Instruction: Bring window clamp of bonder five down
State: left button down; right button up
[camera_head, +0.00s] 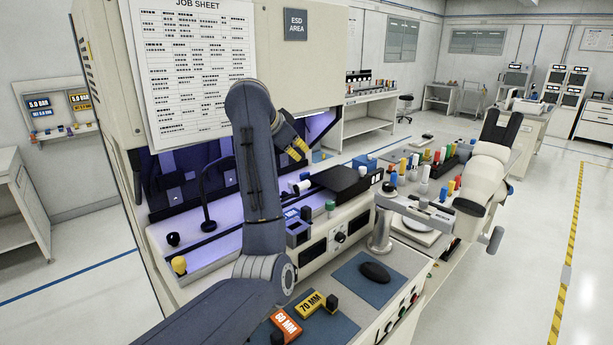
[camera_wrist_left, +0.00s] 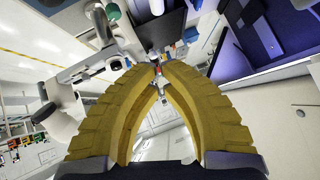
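My left gripper (camera_head: 297,150) is raised in front of the lit opening of the near cream machine (camera_head: 285,40), above its work deck. Its yellow fingers fill the left wrist view (camera_wrist_left: 158,68); their tips meet or nearly meet, and I see nothing held between them. A flat black plate (camera_head: 345,180) lies on the deck, below and right of the gripper. A green knob (camera_head: 330,206), a black knob (camera_head: 173,239) and a yellow knob (camera_head: 179,265) stand on the deck. I cannot tell which part is the window clamp, and no number five is legible. My right gripper is not in view.
A white microscope (camera_head: 485,170) stands to the right, beside several coloured knobs. A black mouse (camera_head: 375,271) lies on a blue mat. An orange 60 MM block (camera_head: 286,325) and a yellow 70 MM block (camera_head: 311,303) are at the front. The aisle floor at right is clear.

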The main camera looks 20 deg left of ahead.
pick_arm(q)
jog(key=w+f, duration=0.7)
jog(key=f, duration=0.3)
jog(key=shift+w+d+f, duration=0.3)
jog(key=shift+d+f, duration=0.05)
jog(key=shift+f, duration=0.05)
dwell(0.4)
